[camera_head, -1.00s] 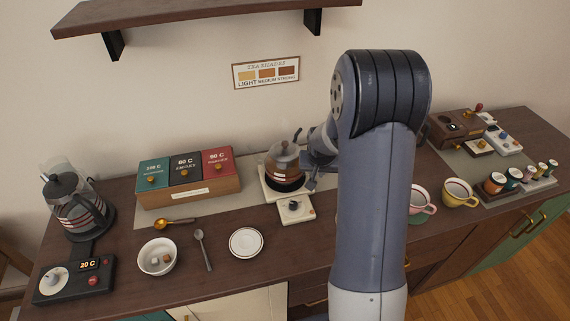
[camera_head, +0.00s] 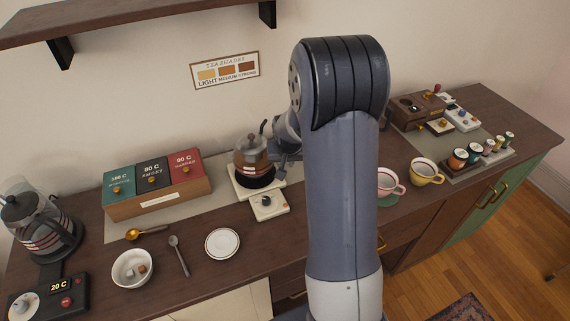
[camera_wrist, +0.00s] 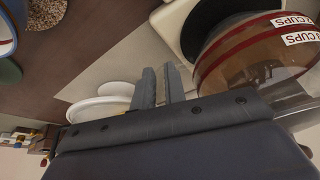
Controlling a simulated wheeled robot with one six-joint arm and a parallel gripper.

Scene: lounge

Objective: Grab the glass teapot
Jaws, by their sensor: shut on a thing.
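The glass teapot (camera_head: 251,158) holds brown tea and stands at or just over the black pad of a small white warmer (camera_head: 268,207); I cannot tell if there is a gap. In the wrist view the teapot's round body (camera_wrist: 250,65), with red bands and "CUPS" labels, fills the upper right. My gripper (camera_head: 283,165) is at the teapot's right side, partly hidden by my arm. In the wrist view its fingers (camera_wrist: 159,85) are close together beside the teapot. The gripper is shut on the teapot, with the gripped part hidden.
A tea box (camera_head: 157,201) and a glass kettle (camera_head: 40,238) stand to the left. A bowl (camera_head: 132,282), a spoon (camera_head: 179,258) and a saucer (camera_head: 222,258) lie in front. Pink (camera_head: 386,186) and yellow (camera_head: 425,174) cups stand right. A shelf (camera_head: 120,18) hangs above.

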